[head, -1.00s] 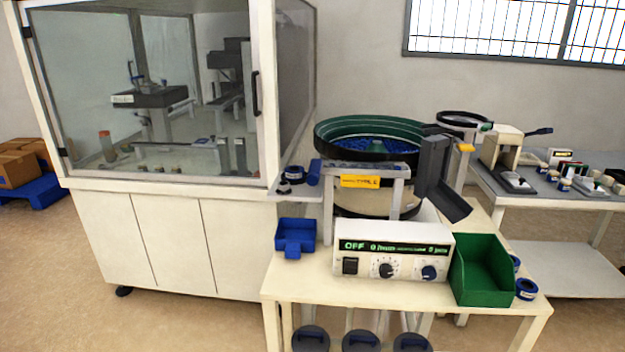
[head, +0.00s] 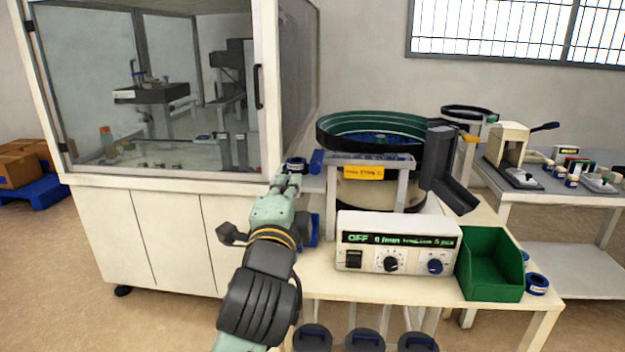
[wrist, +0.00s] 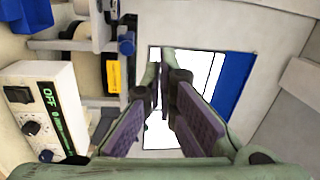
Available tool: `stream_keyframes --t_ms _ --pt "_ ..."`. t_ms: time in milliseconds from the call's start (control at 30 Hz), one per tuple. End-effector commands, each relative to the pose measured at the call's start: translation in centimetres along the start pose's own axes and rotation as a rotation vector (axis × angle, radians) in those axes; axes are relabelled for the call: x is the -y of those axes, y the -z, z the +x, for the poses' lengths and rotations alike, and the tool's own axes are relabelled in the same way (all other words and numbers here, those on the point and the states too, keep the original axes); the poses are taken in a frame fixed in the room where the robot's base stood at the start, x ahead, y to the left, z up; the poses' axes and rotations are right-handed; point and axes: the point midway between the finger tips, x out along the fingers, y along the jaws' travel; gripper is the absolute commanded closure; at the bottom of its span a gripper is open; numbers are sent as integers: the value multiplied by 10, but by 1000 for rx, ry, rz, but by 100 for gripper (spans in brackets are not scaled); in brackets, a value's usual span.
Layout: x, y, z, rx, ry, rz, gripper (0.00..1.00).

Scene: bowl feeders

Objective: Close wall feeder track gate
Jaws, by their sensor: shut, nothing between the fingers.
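The nearer bowl feeder (head: 372,133) has a green-rimmed bowl with blue parts. Its track (head: 335,160) runs along the front above a yellow label (head: 363,172). A small blue block (head: 316,162), possibly the gate, stands at the track's left end; a blue block also shows in the wrist view (wrist: 127,43). A second feeder (head: 466,113) stands behind by the wall; I cannot tell its gate. My gripper (head: 287,181) is just left of and below the blue block. In the wrist view my gripper (wrist: 164,78) is empty, its fingers close together, apart from the track.
The control box (head: 397,243) reading OFF and a green bin (head: 490,264) stand on the feeder table. A blue tray (head: 313,231) is partly behind my arm. The glass-fronted cabinet (head: 160,120) borders the left. A side table (head: 590,190) stands at right.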

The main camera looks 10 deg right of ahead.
Motion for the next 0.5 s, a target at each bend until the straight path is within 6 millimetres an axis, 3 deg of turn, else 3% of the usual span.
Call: stream_keyframes --t_ms 33,133,500 --pt "-17 11 2 -19 -51 43 100" --pt "-34 22 3 -39 -109 92 100" --pt "-33 24 26 -40 -123 94 100"
